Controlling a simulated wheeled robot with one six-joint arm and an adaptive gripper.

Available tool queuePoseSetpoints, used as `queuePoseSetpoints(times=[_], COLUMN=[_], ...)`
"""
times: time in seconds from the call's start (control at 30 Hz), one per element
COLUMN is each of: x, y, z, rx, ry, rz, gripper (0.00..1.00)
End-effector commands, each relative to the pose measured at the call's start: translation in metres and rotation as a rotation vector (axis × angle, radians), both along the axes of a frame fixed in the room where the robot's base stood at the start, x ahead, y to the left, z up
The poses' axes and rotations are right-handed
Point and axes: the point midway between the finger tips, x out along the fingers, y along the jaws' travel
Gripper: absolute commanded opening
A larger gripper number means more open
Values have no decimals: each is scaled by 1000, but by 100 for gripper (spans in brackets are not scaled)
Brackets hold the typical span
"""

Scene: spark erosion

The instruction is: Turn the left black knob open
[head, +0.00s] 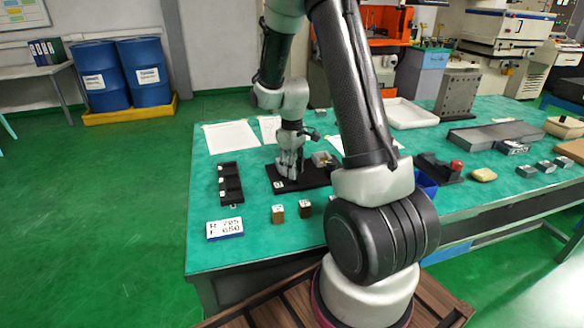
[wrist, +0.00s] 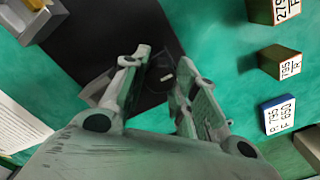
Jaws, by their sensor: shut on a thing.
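A black base plate (head: 318,178) lies on the green table, and it also shows in the wrist view (wrist: 95,30). My gripper (head: 289,172) points down over the left part of this plate. In the wrist view my gripper (wrist: 158,70) has its two fingers close around something dark, with a small grey mark showing between the tips. The left black knob is hard to make out there, dark against the dark plate and largely hidden by the fingers. A metal block (head: 322,158) stands on the plate's right part, and its corner shows in the wrist view.
A black compartment tray (head: 230,184) lies left of the plate. A blue-edged number card (head: 225,228) and two small labelled blocks (head: 278,214) (head: 304,209) lie in front. White papers (head: 232,137) lie behind.

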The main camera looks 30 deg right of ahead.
Motion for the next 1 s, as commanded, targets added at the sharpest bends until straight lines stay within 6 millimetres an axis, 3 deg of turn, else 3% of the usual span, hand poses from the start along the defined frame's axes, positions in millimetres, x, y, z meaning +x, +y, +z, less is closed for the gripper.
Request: queuePoseSetpoints(times=[0.67, 0.7, 0.8, 1.0], x=[1, 1, 1, 0], y=[0, 0, 0, 0], z=[1, 1, 1, 0], rx=[-1, -1, -1, 0], ry=[-3, -3, -3, -1], rz=[70, 69, 69, 68], gripper=[5, 30, 48, 51])
